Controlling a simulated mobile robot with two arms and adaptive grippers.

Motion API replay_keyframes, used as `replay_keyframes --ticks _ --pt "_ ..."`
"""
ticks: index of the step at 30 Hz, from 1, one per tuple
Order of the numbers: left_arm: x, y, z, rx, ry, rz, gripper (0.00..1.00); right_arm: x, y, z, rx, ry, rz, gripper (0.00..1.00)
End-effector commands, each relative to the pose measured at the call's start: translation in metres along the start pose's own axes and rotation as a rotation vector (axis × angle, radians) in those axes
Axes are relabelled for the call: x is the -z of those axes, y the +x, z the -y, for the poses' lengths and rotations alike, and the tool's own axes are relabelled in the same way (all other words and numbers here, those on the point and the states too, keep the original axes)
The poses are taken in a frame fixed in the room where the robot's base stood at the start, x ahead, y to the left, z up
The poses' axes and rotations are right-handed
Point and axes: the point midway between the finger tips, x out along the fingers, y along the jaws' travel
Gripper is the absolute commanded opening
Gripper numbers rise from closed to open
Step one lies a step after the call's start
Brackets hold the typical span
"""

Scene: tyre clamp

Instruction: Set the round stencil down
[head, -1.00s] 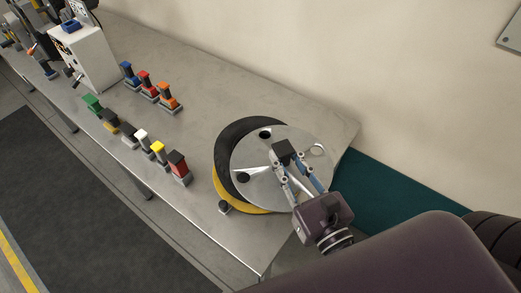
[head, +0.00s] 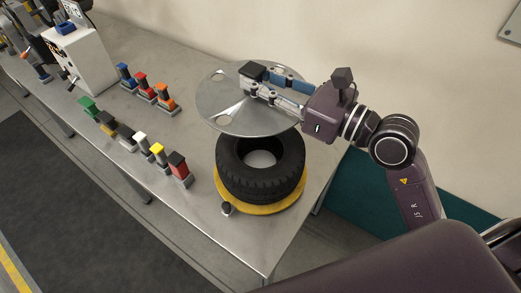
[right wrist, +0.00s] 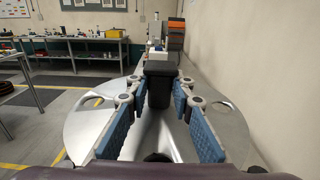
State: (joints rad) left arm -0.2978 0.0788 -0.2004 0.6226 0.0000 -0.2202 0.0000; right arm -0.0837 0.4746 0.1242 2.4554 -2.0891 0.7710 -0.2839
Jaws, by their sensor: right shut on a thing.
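The round stencil (head: 232,112) is a flat silver metal disc with cut-out holes and a black block handle (head: 253,72). My right gripper (head: 262,84) is shut on this handle and holds the disc up, above and slightly behind the tyre. The disc also fills the lower part of the right wrist view (right wrist: 88,125), with the handle (right wrist: 159,85) between the blue finger pads. The black tyre (head: 262,182) lies flat on a yellow round base (head: 262,208) on the metal table. The disc's near edge overlaps the tyre's far rim in the picture. My left gripper is not in view.
The metal table (head: 225,240) carries several coloured-handled stamps, including a red and black one (head: 179,168) and an orange one (head: 165,97). A white machine (head: 85,57) stands at the far left. The wall is behind. Bare table lies left of the tyre.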

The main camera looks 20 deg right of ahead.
Motion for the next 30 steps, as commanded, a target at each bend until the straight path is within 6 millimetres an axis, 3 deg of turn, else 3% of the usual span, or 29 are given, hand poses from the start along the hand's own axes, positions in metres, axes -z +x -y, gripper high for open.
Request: replay_keyframes --ticks 6,10,14,24,30 --pt "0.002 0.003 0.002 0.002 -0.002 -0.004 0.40 -0.031 0.000 0.020 -0.011 0.000 0.005 0.00" --pt "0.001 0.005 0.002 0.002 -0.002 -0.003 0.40 -0.027 0.000 0.024 -0.008 0.007 0.002 0.00" --pt "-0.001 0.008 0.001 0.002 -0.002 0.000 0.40 0.001 -0.001 0.024 -0.008 0.012 -0.003 0.00" --pt "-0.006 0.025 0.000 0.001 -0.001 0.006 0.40 0.092 -0.001 0.024 -0.007 0.011 0.000 0.00" --pt "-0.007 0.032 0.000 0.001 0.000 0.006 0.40 0.119 0.000 0.024 -0.007 0.005 0.003 0.00"
